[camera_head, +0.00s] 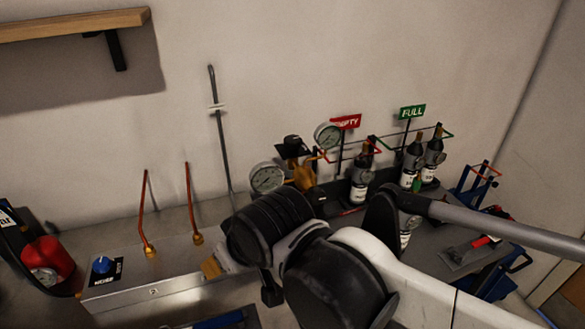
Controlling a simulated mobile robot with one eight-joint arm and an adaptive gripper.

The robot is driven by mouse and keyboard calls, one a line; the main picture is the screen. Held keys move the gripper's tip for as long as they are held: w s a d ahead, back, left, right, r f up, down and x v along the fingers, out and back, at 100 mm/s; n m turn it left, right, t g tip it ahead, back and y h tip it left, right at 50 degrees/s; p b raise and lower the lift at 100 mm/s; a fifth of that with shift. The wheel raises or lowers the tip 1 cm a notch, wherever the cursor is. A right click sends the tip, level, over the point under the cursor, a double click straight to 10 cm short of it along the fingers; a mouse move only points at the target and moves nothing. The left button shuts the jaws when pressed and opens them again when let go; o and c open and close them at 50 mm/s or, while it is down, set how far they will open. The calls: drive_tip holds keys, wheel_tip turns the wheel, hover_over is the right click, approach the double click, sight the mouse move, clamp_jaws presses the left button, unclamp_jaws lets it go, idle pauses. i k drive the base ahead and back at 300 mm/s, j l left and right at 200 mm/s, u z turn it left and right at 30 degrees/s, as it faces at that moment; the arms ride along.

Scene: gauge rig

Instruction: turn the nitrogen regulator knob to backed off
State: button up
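A brass regulator (303,175) stands on the bench near the wall, with one round gauge (267,177) at its left and another gauge (328,135) at its upper right. A black part (292,141) sits at its top; I cannot tell whether this is its knob, and no setting mark is readable. My arm and its dark wrist cover the area in front of and below the regulator. My gripper's fingertips cannot be made out, so its opening and any contact are unclear.
A metal box (180,275) at left carries a blue knob (102,265) with a dark label. Copper tubes (189,200) and a grey rod (221,135) rise near the wall. Dark bottles (361,165) stand at right by red (346,122) and green FULL (412,112) signs.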

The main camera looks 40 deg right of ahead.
sight(316, 196)
drive_tip(key=l+z, duration=0.25)
drive_tip(key=z, duration=0.15)
drive_tip(key=k+l+z, duration=0.1)
drive_tip(key=l+z, duration=0.25)
drive_tip(key=j, duration=0.1)
